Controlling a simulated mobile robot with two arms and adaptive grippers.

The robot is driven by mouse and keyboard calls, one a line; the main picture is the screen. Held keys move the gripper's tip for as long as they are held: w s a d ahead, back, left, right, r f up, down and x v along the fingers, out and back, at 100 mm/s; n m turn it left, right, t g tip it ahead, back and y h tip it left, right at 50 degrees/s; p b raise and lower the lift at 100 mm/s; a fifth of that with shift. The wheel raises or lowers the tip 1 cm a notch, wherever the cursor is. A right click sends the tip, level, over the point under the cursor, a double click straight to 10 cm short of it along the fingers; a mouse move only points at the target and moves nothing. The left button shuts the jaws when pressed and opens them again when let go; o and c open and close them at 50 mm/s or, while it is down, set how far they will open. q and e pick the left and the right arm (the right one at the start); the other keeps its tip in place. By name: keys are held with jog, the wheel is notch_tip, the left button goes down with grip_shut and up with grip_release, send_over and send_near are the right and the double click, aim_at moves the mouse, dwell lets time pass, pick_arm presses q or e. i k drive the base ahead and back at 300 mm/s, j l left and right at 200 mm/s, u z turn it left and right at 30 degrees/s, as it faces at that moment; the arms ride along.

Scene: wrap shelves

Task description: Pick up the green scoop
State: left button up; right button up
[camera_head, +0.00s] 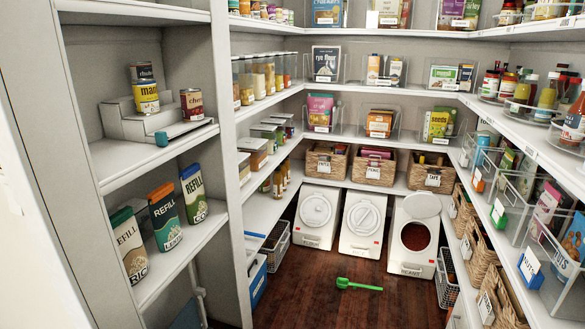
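The green scoop (345,283) lies flat on the dark wooden floor (310,300) in the lower middle of the head view. Its round bowl end is at the left and its handle points to the right. It lies in front of the white bins, apart from them, and nothing covers it. Neither my left nor my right gripper shows in this view.
Several white bins stand behind the scoop; the right one (397,257) has its lid raised and dark contents. Shelves enclose the floor on the left, back and right (505,115). A white basket (446,290) stands low at the right. The floor around the scoop is clear.

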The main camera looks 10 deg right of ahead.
aim_at(342, 283)
jog(key=i+l+z, duration=0.15)
jog(key=i+z, duration=0.25)
jog(key=i, duration=0.6)
jog(key=i+j+z, duration=0.2)
jog(key=i+z, duration=0.2)
jog(key=i, duration=0.65)
